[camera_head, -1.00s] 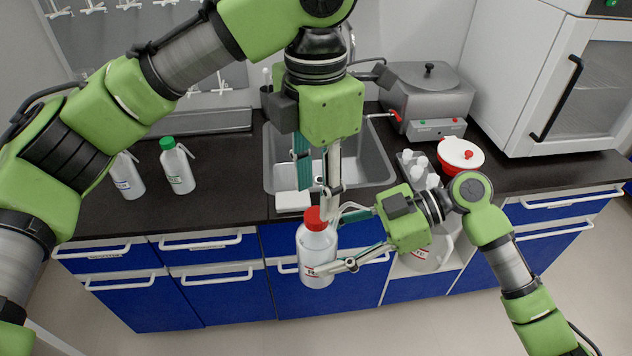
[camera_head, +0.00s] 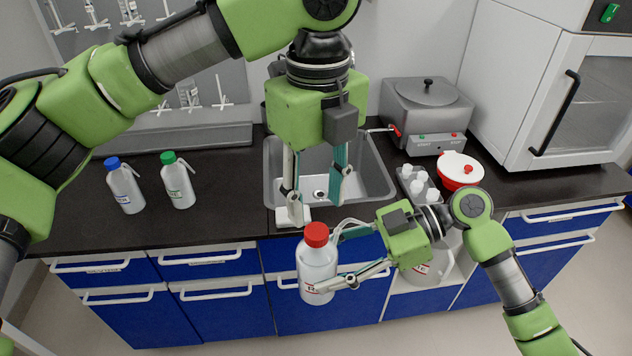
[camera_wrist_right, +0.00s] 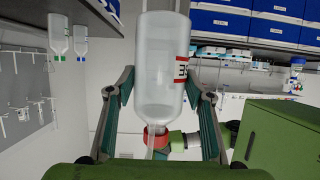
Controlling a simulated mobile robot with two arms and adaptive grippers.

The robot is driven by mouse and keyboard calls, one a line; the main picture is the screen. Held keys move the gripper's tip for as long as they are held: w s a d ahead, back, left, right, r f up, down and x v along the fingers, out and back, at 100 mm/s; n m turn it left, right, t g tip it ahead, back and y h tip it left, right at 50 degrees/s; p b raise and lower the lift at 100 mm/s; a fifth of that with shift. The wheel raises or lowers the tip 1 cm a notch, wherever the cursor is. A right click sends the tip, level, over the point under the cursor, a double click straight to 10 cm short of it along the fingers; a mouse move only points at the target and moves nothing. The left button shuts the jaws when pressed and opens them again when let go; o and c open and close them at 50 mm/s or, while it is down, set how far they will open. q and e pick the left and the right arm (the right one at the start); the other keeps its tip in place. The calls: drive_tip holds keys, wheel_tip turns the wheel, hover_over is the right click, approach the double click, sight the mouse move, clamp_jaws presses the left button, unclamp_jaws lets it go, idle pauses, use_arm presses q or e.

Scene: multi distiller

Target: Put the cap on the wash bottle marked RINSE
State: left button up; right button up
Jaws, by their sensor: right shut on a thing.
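The wash bottle (camera_head: 316,265) is translucent white with a red-bordered label, partly hidden by a finger. It is upright in front of the counter. Its red cap (camera_head: 316,235) sits at the top of its neck; in the right wrist view the red cap (camera_wrist_right: 155,140) is at the neck, with a tube beside it. My right gripper (camera_head: 338,262) is shut around the bottle's body (camera_wrist_right: 160,75). My left gripper (camera_head: 316,205) is open and empty, fingers down, above and behind the cap and apart from it.
Two capped wash bottles, blue (camera_head: 125,188) and green (camera_head: 178,184), stand on the left counter. The sink (camera_head: 375,180) lies behind my left gripper, with a white block (camera_head: 303,214) at its front edge. A red-and-white pot (camera_head: 460,172) and grey bath (camera_head: 425,112) stand right.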

sight(316, 230)
use_arm(q)
drive_tip(key=n, duration=0.5)
drive_tip(key=shift+r+n, duration=0.3)
drive_tip(key=shift+n, duration=0.1)
drive_tip(key=n, duration=0.5)
drive_tip(key=shift+r, duration=0.2)
drive_tip(key=n, duration=0.5)
drive_tip(key=shift+r+n, duration=0.25)
drive_tip(key=shift+n, duration=0.05)
drive_tip(key=n, duration=0.5)
drive_tip(key=shift+r, duration=0.2)
drive_tip(key=shift+f, duration=0.1)
drive_tip(key=shift+f, duration=3.95)
